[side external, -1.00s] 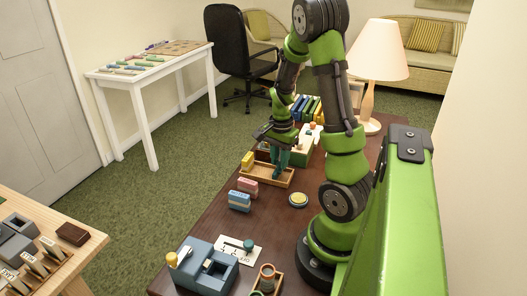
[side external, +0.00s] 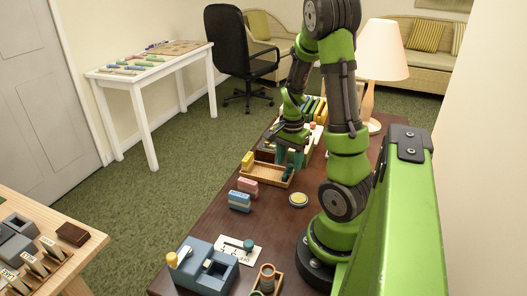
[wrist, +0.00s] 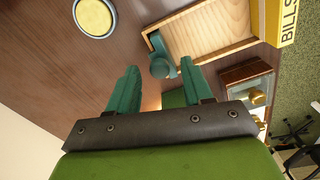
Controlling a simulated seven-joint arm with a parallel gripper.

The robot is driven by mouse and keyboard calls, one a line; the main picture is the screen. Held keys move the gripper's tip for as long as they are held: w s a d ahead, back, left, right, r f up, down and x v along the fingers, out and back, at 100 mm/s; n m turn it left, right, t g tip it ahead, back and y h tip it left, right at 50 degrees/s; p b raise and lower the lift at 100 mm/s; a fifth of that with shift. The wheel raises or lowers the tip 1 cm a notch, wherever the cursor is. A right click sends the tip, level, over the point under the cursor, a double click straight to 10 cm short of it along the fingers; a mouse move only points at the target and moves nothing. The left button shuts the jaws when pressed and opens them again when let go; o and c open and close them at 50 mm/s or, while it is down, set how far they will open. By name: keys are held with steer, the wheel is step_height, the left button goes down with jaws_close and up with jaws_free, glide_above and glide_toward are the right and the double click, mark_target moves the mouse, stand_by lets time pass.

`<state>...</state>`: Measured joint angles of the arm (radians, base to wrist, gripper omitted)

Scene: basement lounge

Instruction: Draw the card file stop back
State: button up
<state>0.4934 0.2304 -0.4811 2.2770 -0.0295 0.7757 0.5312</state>
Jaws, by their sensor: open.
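The card file is a shallow wooden tray (side external: 265,179) on the dark table. A yellow divider stands at its left end (side external: 248,160); in the wrist view this divider reads BILLS (wrist: 287,22). The teal stop (side external: 287,172), with a round knob, sits at the tray's right end; in the wrist view the stop (wrist: 160,66) is at the tray's (wrist: 215,35) near end. My gripper (side external: 290,163) is open just above and behind that end. In the wrist view its teal fingers (wrist: 159,66) are apart, with the knob showing between their tips and no clear contact.
A yellow round disc (side external: 299,199) and pink (side external: 247,186) and blue (side external: 239,201) blocks stand nearer the camera. A lamp (side external: 378,55) and several coloured upright files (side external: 313,108) stand behind.

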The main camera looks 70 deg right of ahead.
mark_target(289, 165)
step_height(289, 165, up, 16)
steer(key=shift+r, duration=0.25)
stand_by(0.3)
steer(key=w+a+n+t, duration=0.2)
steer(key=w+a+n, duration=0.25)
steer(key=a, duration=0.25)
steer(key=w+a+n+t, duration=0.3)
steer(key=a+n, duration=0.3)
steer(key=a, duration=0.2)
steer(key=s+a+r+n+t+y, duration=0.1)
steer(key=a+n, duration=0.5)
steer(key=a, duration=0.6)
steer(key=shift+s+a+r+t+y, duration=0.35)
steer(key=shift+r+t+y, duration=0.2)
steer(key=shift+r, duration=0.2)
